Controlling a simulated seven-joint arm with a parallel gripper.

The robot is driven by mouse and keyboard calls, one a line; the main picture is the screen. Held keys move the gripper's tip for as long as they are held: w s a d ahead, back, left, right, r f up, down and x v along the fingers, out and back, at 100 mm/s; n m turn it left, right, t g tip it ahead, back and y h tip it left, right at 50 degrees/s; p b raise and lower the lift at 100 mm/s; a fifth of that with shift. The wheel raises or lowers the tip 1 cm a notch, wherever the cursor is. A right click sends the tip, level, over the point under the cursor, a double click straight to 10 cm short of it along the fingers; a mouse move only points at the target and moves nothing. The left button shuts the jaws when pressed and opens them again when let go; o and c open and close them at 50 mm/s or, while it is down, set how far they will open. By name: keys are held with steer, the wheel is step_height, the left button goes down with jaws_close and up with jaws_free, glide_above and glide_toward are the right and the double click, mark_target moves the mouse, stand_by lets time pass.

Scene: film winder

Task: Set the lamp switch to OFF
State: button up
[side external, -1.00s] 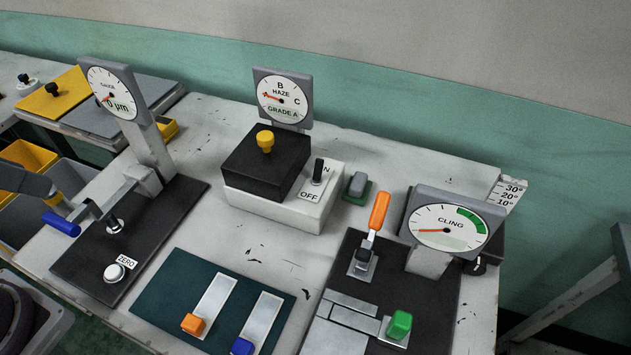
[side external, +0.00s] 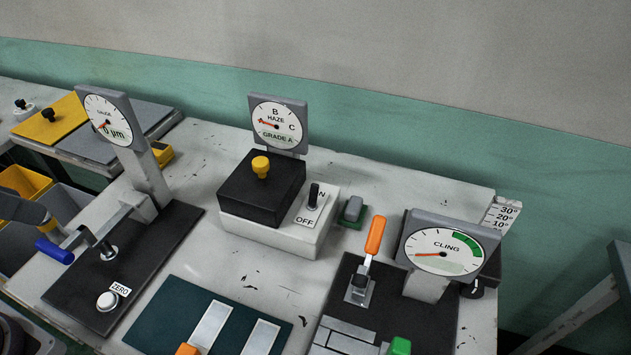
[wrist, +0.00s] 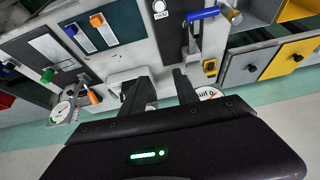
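The lamp switch (side external: 314,195) is a black toggle lever on the white base (side external: 270,232) of the haze meter. It stands up on the side by the partly hidden ON label, away from the OFF label (side external: 305,221). My gripper (wrist: 160,84) shows in the wrist view with its two dark fingers apart and nothing visible between them. It is clear of the switch as far as I can tell. The switch cannot be made out in the wrist view. My gripper does not show clearly in the side external view.
A black box with a yellow knob (side external: 261,167) and the haze dial (side external: 277,124) stand beside the switch. A grey-and-green block (side external: 353,211) sits to its right. The thickness gauge (side external: 108,120) is at left; the cling meter (side external: 444,250) and orange lever (side external: 375,236) are at right.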

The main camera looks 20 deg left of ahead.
steer(key=w+r+m+y, duration=0.1)
steer(key=w+r+m, duration=0.1)
steer(key=w+m, duration=0.4)
steer(key=m+g+h, duration=0.1)
steer(key=m, duration=2.9)
glide_toward(315, 185)
steer(key=x, duration=0.9)
steer(key=shift+w+f, duration=0.1)
steer(key=shift+f, duration=0.15)
steer(key=shift+w+f, duration=0.15)
steer(key=shift+f, duration=0.15)
steer(key=shift+c, duration=0.5)
jaws_close()
